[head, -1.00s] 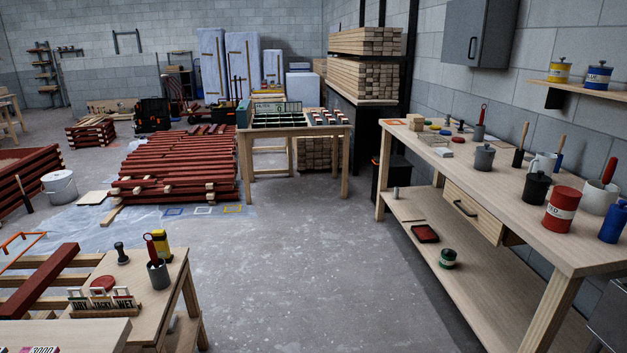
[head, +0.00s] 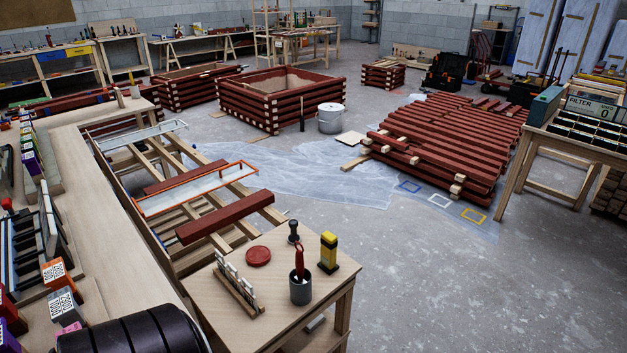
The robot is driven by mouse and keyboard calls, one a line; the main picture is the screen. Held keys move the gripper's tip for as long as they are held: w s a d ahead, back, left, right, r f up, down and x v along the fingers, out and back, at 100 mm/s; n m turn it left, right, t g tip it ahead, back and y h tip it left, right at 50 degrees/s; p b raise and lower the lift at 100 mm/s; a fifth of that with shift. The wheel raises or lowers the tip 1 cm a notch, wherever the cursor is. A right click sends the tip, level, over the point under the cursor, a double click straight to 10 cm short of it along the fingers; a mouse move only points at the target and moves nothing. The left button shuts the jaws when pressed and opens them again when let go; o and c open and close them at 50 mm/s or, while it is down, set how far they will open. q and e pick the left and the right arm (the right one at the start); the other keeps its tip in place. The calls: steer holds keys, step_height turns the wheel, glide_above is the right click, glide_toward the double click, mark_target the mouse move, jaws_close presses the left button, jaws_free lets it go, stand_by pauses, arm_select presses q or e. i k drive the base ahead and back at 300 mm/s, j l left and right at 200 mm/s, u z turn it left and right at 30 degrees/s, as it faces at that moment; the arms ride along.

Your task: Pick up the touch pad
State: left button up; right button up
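I cannot surely tell which thing is the touch pad. A flat round red disc (head: 258,256) lies on the small wooden table (head: 222,291) at the bottom centre and may be it. A rack of upright cards (head: 238,284) stands in front of it. A grey cup (head: 300,288) with a red-handled tool, a dark knobbed stamp-like thing (head: 293,232) and a yellow and black block (head: 328,252) stand to its right. Neither of my grippers is in view.
A long bench (head: 95,240) with coloured boxes runs down the left. Beside it, red battens (head: 225,217) lie on a wooden rack. A stack of red battens (head: 440,150) and a white bucket (head: 330,118) stand farther back. The floor (head: 450,290) at right is clear.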

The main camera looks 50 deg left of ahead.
mark_target(293, 223)
steer(key=i+u, duration=0.4)
steer(key=i+l+u, duration=0.15)
steer(key=u, duration=0.3)
steer(key=i+l+u, duration=0.25)
steer(key=i+u, duration=0.15)
steer(key=i+l+u, duration=0.3)
steer(key=u, duration=0.15)
